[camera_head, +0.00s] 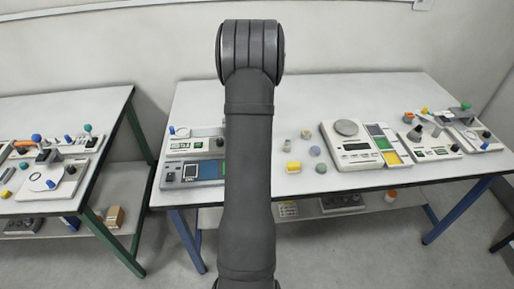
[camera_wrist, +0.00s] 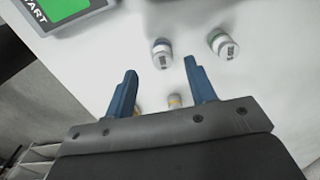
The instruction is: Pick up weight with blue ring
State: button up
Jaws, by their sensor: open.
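In the wrist view, a small pale weight (camera_wrist: 162,54) with a bluish-grey band at its top stands just beyond and between my fingertips, apart from them. It looks like the blue-ringed weight, but the ring colour is faint. A second labelled weight (camera_wrist: 225,48) with a greyish-green band stands to its right, outside my right finger. My gripper (camera_wrist: 160,68) is open and empty, its blue fingers spread. In the head view, a bluish-topped weight (camera_head: 315,151) stands among several small weights; my gripper does not show there.
A yellow-ringed weight (camera_wrist: 175,100) is between my fingers near the palm; another beside it is partly hidden. In the head view, a balance (camera_head: 352,158) stands right of the weights on the white table (camera_head: 300,98).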

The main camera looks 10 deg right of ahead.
jog(key=f, duration=0.5)
jog(key=shift+w+f, duration=0.1)
jog(key=shift+w, duration=0.1)
jog(key=c, duration=1)
grip_shut()
